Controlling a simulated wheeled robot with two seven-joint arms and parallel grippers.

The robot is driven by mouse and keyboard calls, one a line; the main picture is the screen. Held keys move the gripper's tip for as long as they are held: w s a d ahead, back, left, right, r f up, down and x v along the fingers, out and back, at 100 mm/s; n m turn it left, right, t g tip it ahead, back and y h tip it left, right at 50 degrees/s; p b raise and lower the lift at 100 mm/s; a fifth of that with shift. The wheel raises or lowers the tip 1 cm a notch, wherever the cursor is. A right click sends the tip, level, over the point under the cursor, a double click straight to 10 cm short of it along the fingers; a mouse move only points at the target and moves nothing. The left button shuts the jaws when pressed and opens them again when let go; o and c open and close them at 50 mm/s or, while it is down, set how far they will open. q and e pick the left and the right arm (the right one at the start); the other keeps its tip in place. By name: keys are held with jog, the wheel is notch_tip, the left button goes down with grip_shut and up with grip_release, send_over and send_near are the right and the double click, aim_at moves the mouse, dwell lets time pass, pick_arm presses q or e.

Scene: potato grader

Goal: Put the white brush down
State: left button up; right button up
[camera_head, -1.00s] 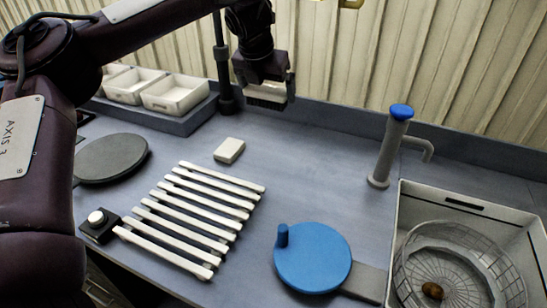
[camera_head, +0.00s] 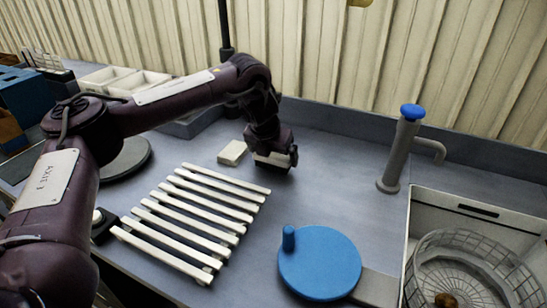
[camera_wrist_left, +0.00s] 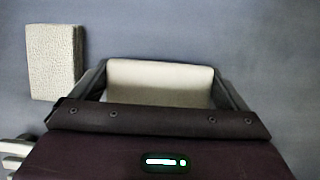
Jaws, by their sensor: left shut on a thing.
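My left gripper (camera_head: 273,165) is low over the grey counter, to the right of a small pale block. It is shut on the white brush (camera_wrist_left: 160,82), which spans between its two fingers in the left wrist view. In the head view the gripper mostly hides the brush, and only a pale strip shows. The brush is at or just above the counter; I cannot tell whether it touches. My right gripper is not in view.
The pale block (camera_head: 232,152) lies close to the left gripper. A white slatted rack (camera_head: 190,218), a blue round plate (camera_head: 318,262), a blue-topped tap (camera_head: 400,150) and a white basin (camera_head: 480,205) with a wire basket stand around. The counter (camera_head: 335,175) right of the gripper is clear.

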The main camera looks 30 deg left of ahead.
aim_at(273, 154)
pick_arm(q)
jog(key=shift+f, duration=0.6)
jog(key=o, duration=0.5)
jog(key=v, duration=0.6)
jog(key=shift+r, duration=0.25)
jog(key=p+v, duration=0.2)
jog(key=v, duration=0.3)
jog(key=shift+s+r, duration=0.2)
jog(key=shift+r, duration=0.05)
